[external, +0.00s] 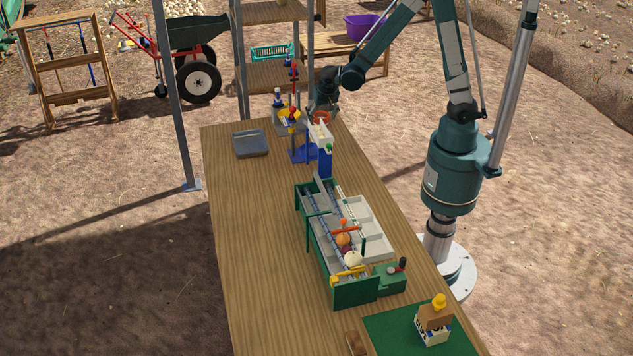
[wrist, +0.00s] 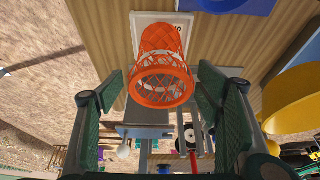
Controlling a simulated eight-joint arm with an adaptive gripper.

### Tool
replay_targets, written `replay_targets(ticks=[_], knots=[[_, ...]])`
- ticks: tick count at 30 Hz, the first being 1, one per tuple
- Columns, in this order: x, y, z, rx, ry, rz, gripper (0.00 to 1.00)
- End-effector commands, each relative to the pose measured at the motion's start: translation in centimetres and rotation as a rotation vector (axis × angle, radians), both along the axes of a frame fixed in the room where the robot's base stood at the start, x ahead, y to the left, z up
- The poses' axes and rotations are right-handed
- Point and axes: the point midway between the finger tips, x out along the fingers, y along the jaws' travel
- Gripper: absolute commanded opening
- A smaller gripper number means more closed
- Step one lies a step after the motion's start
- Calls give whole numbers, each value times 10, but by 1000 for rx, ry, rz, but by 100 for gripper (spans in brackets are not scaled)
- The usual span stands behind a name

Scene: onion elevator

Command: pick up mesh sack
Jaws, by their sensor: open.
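The mesh sack (wrist: 160,72) is an orange net with an open round rim facing the wrist camera. In the wrist view it sits between my gripper's fingers, in front of a white panel (wrist: 185,22). In the external view it is a small orange ring (external: 321,116) at the top of a white and blue stand (external: 321,135) near the table's far end. My gripper (wrist: 160,90) is open, with a green finger on each side of the sack and visible gaps to both. In the external view my gripper (external: 324,100) is right above and behind the sack, partly dark and small.
A grey tray (external: 250,144) lies left of the stand. A cluster with yellow and red parts (external: 289,115) stands close on the left. The green sorting machine (external: 345,245) fills the middle of the wooden table (external: 240,230). The table's left strip is clear.

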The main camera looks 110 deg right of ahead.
Motion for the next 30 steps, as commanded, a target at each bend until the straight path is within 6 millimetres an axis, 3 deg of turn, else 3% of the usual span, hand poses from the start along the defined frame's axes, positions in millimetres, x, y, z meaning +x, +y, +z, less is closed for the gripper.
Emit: replay_targets(ticks=[7,22,30], knots=[[0,-7,-16,0,0,0,65],[0,-9,-20,0,0,0,65],[1,-18,-37,0,0,-2,65]])
